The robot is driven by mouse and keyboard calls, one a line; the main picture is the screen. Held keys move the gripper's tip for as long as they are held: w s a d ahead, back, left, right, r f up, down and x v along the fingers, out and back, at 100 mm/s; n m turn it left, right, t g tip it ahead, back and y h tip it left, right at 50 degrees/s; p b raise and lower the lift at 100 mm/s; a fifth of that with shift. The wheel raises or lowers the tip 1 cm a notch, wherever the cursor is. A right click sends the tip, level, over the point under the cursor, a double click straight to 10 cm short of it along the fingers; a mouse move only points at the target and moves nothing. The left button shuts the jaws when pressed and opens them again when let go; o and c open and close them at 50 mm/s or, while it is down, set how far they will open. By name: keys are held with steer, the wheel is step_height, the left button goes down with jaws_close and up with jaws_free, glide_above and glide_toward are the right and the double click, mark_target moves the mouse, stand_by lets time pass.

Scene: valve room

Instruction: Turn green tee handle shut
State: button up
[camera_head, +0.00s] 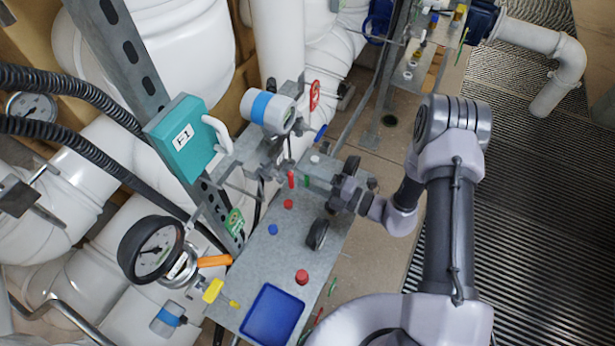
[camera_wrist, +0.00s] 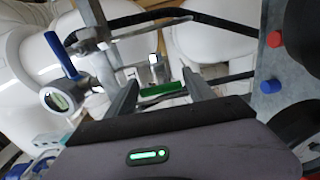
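The green tee handle (camera_wrist: 163,88) shows in the wrist view as a short green bar between the tips of my gripper fingers. A pale metal fitting stands just behind it. My gripper (camera_wrist: 161,80) is open, with one finger on each side of the bar. Gaps seem to show at the bar's ends, but I cannot tell whether either finger touches it. In the head view a small green piece (camera_head: 307,181) shows near the end of my gripper, above the grey plate; most of the handle is hidden there.
The grey plate (camera_head: 258,262) carries red caps (camera_head: 302,277), a blue cap (camera_head: 272,230) and a blue tray (camera_head: 272,315). A red handle (camera_head: 291,180) is close left of my gripper. A teal box (camera_head: 181,137) and a pressure gauge (camera_head: 151,249) stand left. Floor grating lies open at right.

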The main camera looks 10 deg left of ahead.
steer(key=shift+o, duration=0.7)
steer(key=p+v, duration=0.1)
steer(key=v, duration=1.6)
steer(key=shift+s+d, duration=0.15)
